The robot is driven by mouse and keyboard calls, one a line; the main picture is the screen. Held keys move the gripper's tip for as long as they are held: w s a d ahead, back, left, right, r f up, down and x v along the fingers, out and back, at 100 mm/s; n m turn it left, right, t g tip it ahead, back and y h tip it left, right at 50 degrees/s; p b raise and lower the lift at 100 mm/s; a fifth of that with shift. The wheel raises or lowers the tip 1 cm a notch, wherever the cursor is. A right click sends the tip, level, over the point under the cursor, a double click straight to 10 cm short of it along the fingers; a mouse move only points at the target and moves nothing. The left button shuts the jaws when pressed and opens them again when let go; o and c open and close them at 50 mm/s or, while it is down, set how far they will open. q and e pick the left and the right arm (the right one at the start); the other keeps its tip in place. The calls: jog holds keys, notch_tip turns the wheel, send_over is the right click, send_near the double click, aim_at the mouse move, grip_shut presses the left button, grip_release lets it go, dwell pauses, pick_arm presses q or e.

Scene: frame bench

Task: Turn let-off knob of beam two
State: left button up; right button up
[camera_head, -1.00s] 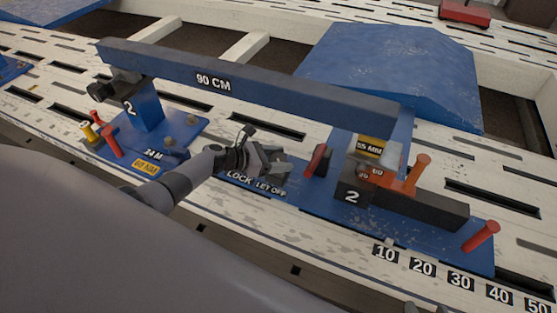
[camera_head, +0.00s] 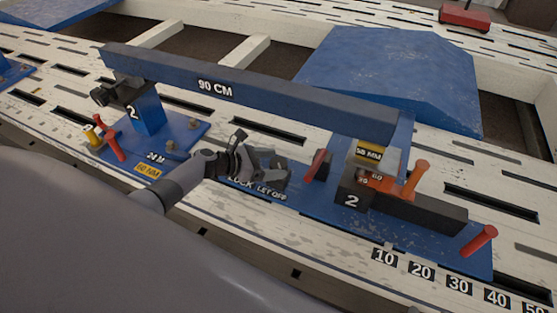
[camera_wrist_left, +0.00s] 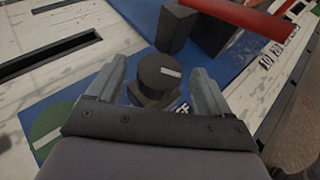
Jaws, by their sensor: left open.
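The let-off knob (camera_wrist_left: 160,74) is a black round knob with a white pointer mark, on a dark base on beam two's blue plate. My left gripper (camera_wrist_left: 158,67) is open, one finger on each side of the knob in the left wrist view. I cannot tell whether the fingers touch it. In the head view my left gripper (camera_head: 266,168) is over the LET OFF label (camera_head: 271,191) and largely hides the knob. Beam two (camera_head: 250,91), a long blue bar marked 90 CM, spans above. My right gripper is not in view.
A red lever (camera_head: 317,163) stands just right of my gripper. Orange handles (camera_head: 417,180) and a dark block marked 2 (camera_head: 352,198) are farther right. A green disc (camera_wrist_left: 48,132) lies left of the knob in the wrist view. The beam passes close behind my gripper.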

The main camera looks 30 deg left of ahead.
aim_at(278, 163)
pick_arm(q)
jog(key=p+v, duration=0.1)
jog(key=v, duration=0.2)
jog(key=shift+s+a+r, duration=0.2)
jog(key=shift+s, duration=0.1)
jog(key=shift+s+a, duration=0.25)
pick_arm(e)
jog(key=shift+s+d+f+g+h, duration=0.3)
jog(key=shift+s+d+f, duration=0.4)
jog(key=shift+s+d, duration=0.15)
pick_arm(q)
jog(key=shift+d, duration=0.1)
